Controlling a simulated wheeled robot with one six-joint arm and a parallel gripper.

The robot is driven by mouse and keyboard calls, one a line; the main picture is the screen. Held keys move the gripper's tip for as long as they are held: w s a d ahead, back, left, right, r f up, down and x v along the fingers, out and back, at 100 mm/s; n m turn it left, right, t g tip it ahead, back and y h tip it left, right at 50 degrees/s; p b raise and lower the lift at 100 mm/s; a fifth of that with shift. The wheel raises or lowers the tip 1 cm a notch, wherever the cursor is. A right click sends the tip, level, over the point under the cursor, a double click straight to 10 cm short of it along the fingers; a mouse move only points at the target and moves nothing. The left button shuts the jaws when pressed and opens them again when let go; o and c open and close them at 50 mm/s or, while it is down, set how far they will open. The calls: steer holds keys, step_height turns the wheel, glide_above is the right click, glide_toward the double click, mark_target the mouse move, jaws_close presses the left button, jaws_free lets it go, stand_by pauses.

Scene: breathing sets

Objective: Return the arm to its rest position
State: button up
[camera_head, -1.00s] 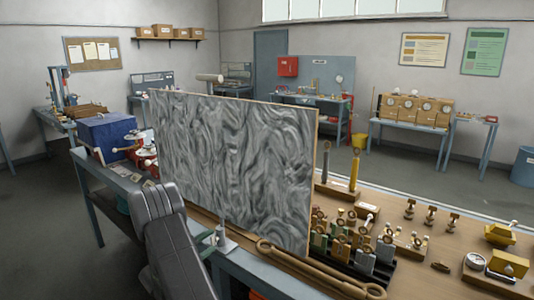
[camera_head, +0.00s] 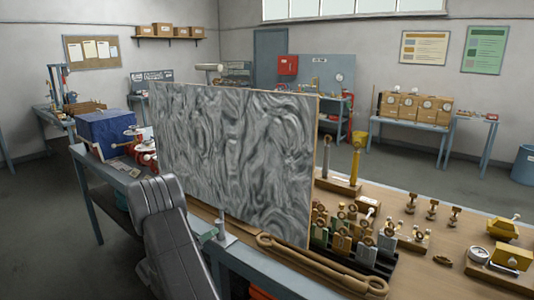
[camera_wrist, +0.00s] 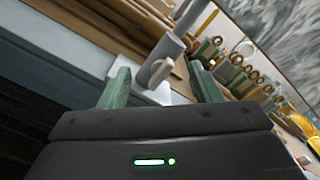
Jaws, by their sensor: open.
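My gripper (camera_wrist: 160,72) is at the bottom of the wrist view, with its two green fingers spread apart. A grey upright post with a side knob (camera_wrist: 168,52) and a pale base plate shows between and beyond the fingers; I cannot tell whether they touch it. Nothing is clearly gripped. In the head view my dark grey arm rises at the lower left, in front of the bench edge. A green piece, likely a finger of my gripper (camera_head: 208,236), shows beside the post (camera_head: 224,228); the rest is hidden by the arm.
A tall grey swirl-patterned panel (camera_head: 232,160) stands on the bench just behind the post. A long brown wrench-like bar (camera_head: 320,266) lies at the front edge. Racks of small fittings (camera_head: 360,235) stand to the right. A blue box (camera_head: 105,135) is at the left.

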steer(key=shift+s+d+m+p, duration=0.1)
steer(key=shift+m+p, duration=0.35)
steer(key=shift+m, duration=3.45)
steer(key=shift+s, duration=0.1)
